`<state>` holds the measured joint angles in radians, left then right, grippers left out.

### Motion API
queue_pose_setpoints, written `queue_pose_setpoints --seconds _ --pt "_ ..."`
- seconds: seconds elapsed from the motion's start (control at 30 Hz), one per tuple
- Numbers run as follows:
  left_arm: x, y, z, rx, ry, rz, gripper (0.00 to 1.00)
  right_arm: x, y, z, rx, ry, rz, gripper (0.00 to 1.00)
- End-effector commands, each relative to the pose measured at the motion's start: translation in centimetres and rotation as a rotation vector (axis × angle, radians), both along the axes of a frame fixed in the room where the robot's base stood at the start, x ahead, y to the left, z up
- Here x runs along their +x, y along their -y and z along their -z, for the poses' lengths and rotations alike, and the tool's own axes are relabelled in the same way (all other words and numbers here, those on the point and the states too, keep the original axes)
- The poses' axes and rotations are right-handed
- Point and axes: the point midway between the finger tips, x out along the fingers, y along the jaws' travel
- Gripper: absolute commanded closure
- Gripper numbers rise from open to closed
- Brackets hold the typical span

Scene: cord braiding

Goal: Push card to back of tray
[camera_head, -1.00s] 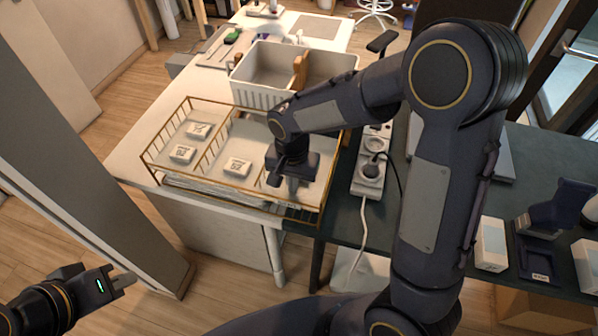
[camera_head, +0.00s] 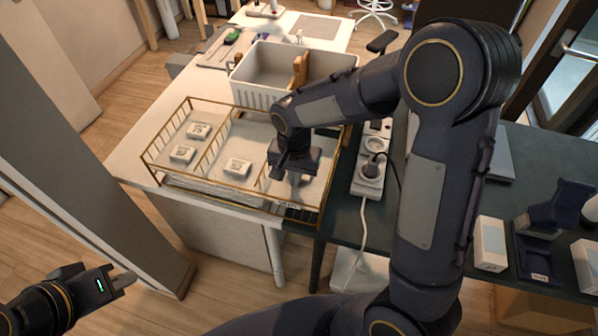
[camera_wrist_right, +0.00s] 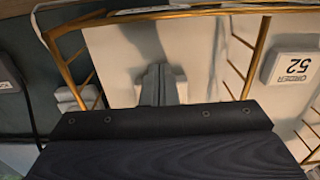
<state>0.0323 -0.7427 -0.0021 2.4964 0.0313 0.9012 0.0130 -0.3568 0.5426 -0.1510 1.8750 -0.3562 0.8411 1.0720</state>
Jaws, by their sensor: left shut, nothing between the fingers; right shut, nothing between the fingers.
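The tray (camera_head: 158,172) is a gold wire rack with compartments on the white table. My right gripper (camera_head: 294,180) points down into its right compartment, fingers shut and empty; the fingers also show in the wrist view (camera_wrist_right: 163,85), low over the pale compartment floor. White labelled blocks sit in the other compartments: one in the middle (camera_head: 237,167), two at the left (camera_head: 182,154) (camera_head: 198,131). The middle one reads "ORDER 52" in the wrist view (camera_wrist_right: 291,68). My left gripper (camera_head: 123,281) is shut, far from the tray.
A white bin (camera_head: 262,95) with a wooden divider stands behind the tray. A power strip (camera_head: 368,180) with a plugged cable lies just right of it. The gold rails between compartments stand close on both sides of my right gripper.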

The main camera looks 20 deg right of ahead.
Motion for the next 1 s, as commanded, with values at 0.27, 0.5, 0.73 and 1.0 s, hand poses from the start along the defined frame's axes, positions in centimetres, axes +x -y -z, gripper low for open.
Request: queue_pose_setpoints --seconds 0.27,0.5,0.73,1.0 --pt "0.0 0.0 -0.1 0.000 0.000 0.000 1.00 0.5 0.4 0.0 0.000 0.000 0.001 1.00" --pt "0.0 0.0 -0.2 0.000 0.000 0.000 1.00 0.9 0.7 0.0 -0.001 -0.001 0.001 1.00" --pt "0.0 0.0 -0.2 0.000 0.000 0.000 1.00 1.4 1.0 0.0 -0.001 -0.001 0.000 1.00" --pt "0.0 0.0 -0.3 0.000 0.000 0.000 1.00 1.9 1.3 0.0 0.000 -0.001 0.001 1.00"
